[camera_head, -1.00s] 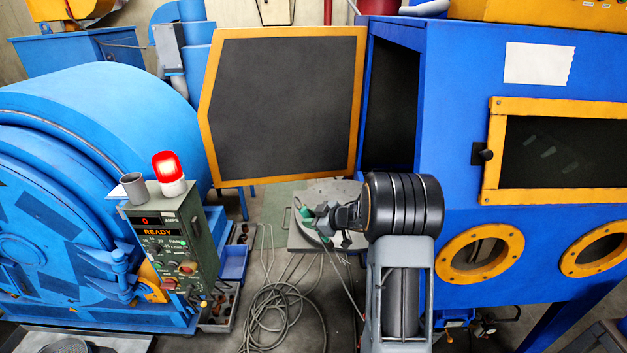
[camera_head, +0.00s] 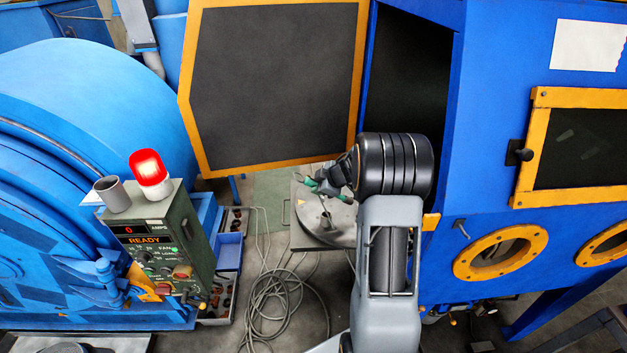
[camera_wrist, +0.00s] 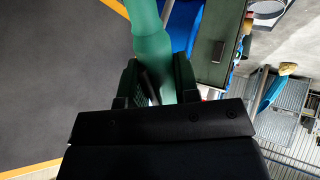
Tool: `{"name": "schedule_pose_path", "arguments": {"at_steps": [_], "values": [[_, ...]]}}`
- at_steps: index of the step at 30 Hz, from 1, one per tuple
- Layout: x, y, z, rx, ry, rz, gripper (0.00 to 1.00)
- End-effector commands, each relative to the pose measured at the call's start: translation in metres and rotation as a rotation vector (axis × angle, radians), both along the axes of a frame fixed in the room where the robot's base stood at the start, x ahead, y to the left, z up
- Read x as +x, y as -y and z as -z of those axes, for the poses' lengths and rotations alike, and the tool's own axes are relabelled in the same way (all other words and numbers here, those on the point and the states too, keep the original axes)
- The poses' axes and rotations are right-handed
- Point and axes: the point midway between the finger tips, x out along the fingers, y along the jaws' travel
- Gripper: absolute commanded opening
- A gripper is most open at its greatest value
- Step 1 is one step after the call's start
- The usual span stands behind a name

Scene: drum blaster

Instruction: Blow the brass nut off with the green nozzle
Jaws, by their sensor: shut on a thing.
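The green nozzle (camera_wrist: 152,45) is between the fingers of my gripper (camera_wrist: 157,85) in the wrist view, and the fingers are shut on it. Its far end runs out of the top of that view. In the head view my gripper (camera_head: 330,183) and a bit of the green nozzle (camera_head: 311,184) show above the round grey table (camera_head: 338,228), left of my black wrist joint. I cannot make out the brass nut for certain. A small yellow patch on the table's left side is too small to identify.
The blue cabinet (camera_head: 445,130) stands right of my arm, with its dark orange-framed door (camera_head: 275,85) swung open to the left. The control box (camera_head: 165,240) with a lit red lamp (camera_head: 150,172) stands at left. A coiled cable (camera_head: 275,305) lies on the floor.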

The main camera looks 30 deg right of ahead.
Motion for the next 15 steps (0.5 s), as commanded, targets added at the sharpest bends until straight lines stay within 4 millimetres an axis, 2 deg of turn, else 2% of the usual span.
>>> {"name": "schedule_pose_path", "arguments": {"at_steps": [6,15], "values": [[-0.006,0.016,0.017,-0.006,0.001,-0.001,0.02],[-0.014,0.036,0.030,-0.005,0.001,-0.001,0.02]]}}
